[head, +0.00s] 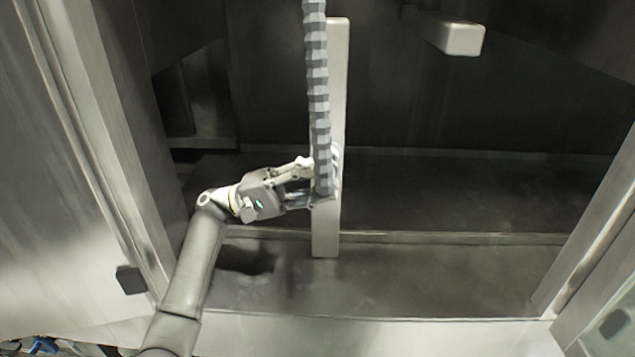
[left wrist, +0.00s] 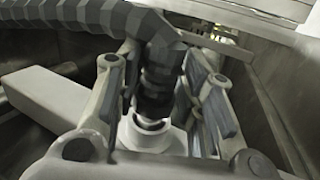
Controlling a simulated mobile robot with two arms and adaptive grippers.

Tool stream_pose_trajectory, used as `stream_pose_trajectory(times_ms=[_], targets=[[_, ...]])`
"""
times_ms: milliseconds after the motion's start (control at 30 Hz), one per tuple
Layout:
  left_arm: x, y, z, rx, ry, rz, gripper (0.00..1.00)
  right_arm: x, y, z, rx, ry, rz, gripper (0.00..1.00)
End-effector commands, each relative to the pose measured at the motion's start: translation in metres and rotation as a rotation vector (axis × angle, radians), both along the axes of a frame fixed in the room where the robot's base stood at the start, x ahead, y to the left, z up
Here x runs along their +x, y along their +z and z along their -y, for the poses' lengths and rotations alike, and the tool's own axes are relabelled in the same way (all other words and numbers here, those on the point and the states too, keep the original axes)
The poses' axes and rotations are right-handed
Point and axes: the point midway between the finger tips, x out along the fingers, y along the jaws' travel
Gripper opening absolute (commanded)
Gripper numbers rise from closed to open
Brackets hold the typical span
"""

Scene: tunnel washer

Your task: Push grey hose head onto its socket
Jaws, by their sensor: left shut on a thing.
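The grey hose (head: 317,85) hangs from the top of the head view, banded light and dark, down to my left gripper (head: 312,182). In the left wrist view the hose (left wrist: 105,17) comes from the upper left and bends down into a dark hose head (left wrist: 157,82). My left gripper's fingers stand on both sides of this head and are shut on it. A pale round socket (left wrist: 150,137) lies just below the head, with a dark crescent at its opening. I cannot tell how far the head is in. My right gripper is not in view.
A pale upright bar (head: 338,75) stands behind the hose. Another pale bar (head: 462,37) juts out at the upper right. Metal walls (head: 120,130) close in at the left and right, with a ledge (head: 440,238) across the bottom.

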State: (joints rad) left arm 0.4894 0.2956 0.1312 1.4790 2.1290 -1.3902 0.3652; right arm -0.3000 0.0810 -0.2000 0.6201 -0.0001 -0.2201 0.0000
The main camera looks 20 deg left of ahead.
Motion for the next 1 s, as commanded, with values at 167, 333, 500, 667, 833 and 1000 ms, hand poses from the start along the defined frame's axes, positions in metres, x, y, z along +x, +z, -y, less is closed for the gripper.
stream_pose_trajectory(times_ms=[167, 333, 500, 667, 833, 1000], targets=[[0.0025, -0.0002, -0.0007, 0.0, -0.001, 0.001, 0.1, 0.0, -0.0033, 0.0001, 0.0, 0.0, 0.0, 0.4], [0.0049, -0.0001, -0.0015, 0.0, -0.001, 0.001, 0.1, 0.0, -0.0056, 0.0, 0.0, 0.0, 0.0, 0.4], [0.0072, -0.0005, -0.0021, 0.0, 0.0, 0.0, 0.1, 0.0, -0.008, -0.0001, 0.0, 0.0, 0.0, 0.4], [0.0079, 0.0002, -0.0023, 0.0, 0.0, 0.0, 0.1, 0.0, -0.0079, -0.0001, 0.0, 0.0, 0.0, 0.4], [0.0078, 0.0002, -0.0023, 0.0, 0.0, 0.0, 0.1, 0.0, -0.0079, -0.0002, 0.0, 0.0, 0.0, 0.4], [0.0077, 0.0002, -0.0022, 0.0, 0.0, 0.0, 0.53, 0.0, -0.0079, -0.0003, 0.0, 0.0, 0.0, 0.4]])
